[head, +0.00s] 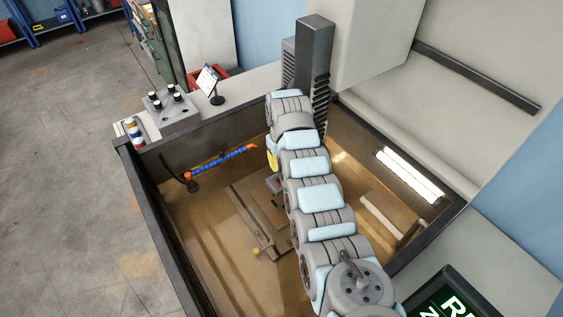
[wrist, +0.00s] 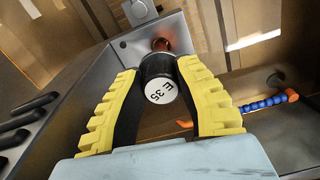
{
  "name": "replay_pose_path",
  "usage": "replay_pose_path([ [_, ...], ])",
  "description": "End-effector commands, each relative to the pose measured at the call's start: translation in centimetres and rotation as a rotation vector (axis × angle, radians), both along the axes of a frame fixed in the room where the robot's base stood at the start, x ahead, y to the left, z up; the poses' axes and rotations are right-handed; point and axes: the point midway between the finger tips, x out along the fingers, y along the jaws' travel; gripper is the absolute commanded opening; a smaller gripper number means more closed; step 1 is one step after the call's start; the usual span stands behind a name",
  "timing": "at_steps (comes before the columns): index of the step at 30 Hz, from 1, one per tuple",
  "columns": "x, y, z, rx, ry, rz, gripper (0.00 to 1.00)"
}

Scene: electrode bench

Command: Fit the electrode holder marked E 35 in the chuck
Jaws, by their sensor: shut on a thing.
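In the wrist view the holder marked E 35 (wrist: 161,90) is a black cylinder with a white labelled end facing the camera. A copper-coloured part (wrist: 161,45) shows at its far end. My gripper (wrist: 160,69) is shut on the holder, one yellow finger on each side. In the head view only a bit of the yellow gripper (head: 272,158) shows beside my arm, below the grey machine column (head: 314,50); the held holder is hidden there. I cannot make out the chuck in either view; my arm covers the column's lower end in the head view.
A brown tank with a dark rim (head: 165,225) surrounds a work plate (head: 247,222). A blue segmented hose (head: 225,162) with orange ends lies left of my arm, and it also shows in the wrist view (wrist: 262,103).

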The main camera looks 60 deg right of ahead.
Motion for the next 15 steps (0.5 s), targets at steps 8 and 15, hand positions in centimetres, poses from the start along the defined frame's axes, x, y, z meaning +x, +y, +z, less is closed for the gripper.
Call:
replay_pose_path([
  [8, 0.1, 0.0, -0.7, -0.001, -0.001, 0.001, 0.0],
  [15, 0.0, 0.0, -1.3, -0.001, -0.001, 0.001, 0.0],
])
